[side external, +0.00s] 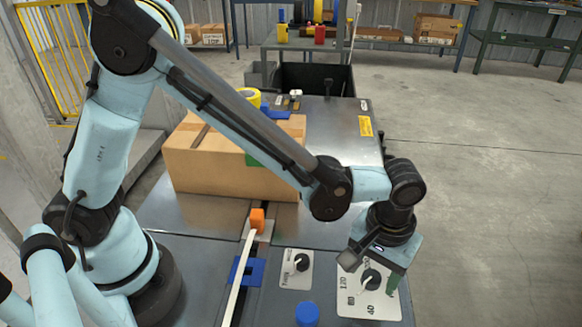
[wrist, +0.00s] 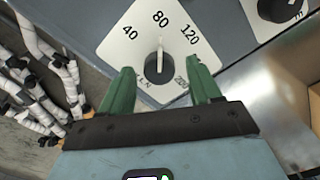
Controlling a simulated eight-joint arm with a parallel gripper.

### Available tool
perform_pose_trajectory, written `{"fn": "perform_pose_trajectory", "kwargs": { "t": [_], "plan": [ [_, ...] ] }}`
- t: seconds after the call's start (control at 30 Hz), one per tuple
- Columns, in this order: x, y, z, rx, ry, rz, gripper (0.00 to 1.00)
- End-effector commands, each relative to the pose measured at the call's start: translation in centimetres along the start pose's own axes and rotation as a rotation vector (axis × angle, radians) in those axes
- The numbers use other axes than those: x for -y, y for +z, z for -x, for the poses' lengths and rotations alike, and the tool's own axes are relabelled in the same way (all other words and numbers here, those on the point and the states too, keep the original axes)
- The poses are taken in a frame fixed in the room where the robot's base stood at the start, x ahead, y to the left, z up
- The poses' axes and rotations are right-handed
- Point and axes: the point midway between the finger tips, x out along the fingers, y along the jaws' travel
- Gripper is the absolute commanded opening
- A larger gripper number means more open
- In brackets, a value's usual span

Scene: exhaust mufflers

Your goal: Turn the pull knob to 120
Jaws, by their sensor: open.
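The pull knob (wrist: 158,70) is a round black knob with a white pointer line, on a white dial plate (wrist: 112,50) marked 40, 80 and 120. In the wrist view its pointer is directed at about 80. My gripper (wrist: 160,64) has two green fingers, open, one on each side of the knob with gaps showing. In the side external view the knob (side external: 371,279) sits beside and partly under my gripper, on its dial plate (side external: 352,300). One green finger (side external: 393,285) shows to the right of the knob; the other finger is hard to make out there.
A second white plate with a black knob (side external: 302,262) is to the left. A blue cap (side external: 307,314), a blue clamp (side external: 247,271) and an orange block (side external: 257,219) are on the bench. A cardboard box (side external: 235,165) stands behind. Open floor is at right.

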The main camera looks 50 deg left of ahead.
Motion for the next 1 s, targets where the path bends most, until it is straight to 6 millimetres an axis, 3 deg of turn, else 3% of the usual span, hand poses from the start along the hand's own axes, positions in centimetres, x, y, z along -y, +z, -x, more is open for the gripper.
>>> {"fn": "perform_pose_trajectory", "kwargs": {
  "t": [0.2, 0.57, 1.0],
  "plan": [
    [-0.01, 0.0, 0.0, 0.0, 0.0, 0.0, 0.61],
    [-0.01, 0.0, 0.02, 0.0, 0.0, 0.0, 0.07],
    [-0.06, 0.0, 0.04, 0.0, 0.0, -0.113, 0.07]
  ]
}}
